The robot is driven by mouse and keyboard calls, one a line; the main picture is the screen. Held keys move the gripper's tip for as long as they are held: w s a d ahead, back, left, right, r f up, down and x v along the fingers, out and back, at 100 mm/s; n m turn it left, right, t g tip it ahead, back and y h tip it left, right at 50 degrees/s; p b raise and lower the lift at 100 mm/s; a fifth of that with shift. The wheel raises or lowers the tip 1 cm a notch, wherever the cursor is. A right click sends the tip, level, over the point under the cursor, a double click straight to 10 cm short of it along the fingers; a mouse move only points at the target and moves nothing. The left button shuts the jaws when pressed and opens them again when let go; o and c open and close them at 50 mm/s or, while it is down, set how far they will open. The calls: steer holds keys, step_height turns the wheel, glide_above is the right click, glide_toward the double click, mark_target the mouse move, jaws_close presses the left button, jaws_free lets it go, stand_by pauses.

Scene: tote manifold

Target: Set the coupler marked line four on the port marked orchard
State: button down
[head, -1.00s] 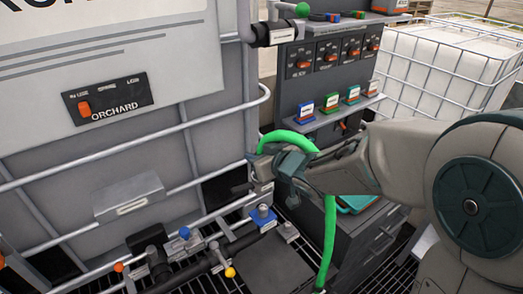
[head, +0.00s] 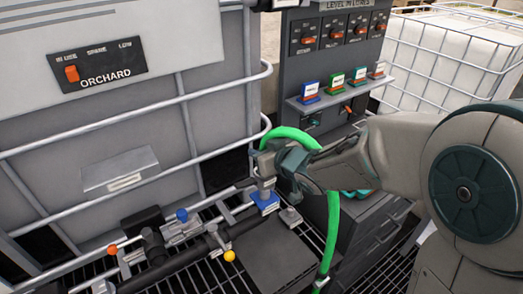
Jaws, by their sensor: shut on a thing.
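My gripper (head: 268,166) is shut on the grey coupler (head: 265,186) at the end of a green hose (head: 334,225). The hose arches over the gripper and hangs down to its right. The coupler's lower end is directly over a blue port block (head: 266,203) and appears to meet it; I cannot tell whether it is seated. The block carries a small white label, too small to read. The coupler's own marking is not legible. The tote (head: 215,130) behind bears a sign reading ORCHARD (head: 97,72).
A grey block (head: 291,216) with a label sits just right of the blue port. Pipes with blue (head: 182,215), yellow (head: 229,255) and orange (head: 112,249) knobs lie at left. A dark control panel (head: 345,40) stands behind, with a white tote (head: 440,60) at back right.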

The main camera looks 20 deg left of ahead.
steer(key=shift+f+b, duration=2.1)
steer(key=shift+f, duration=0.5)
steer(key=c, duration=1.1)
jaws_free()
steer(key=p+v, duration=0.2)
steer(key=v, duration=1.2)
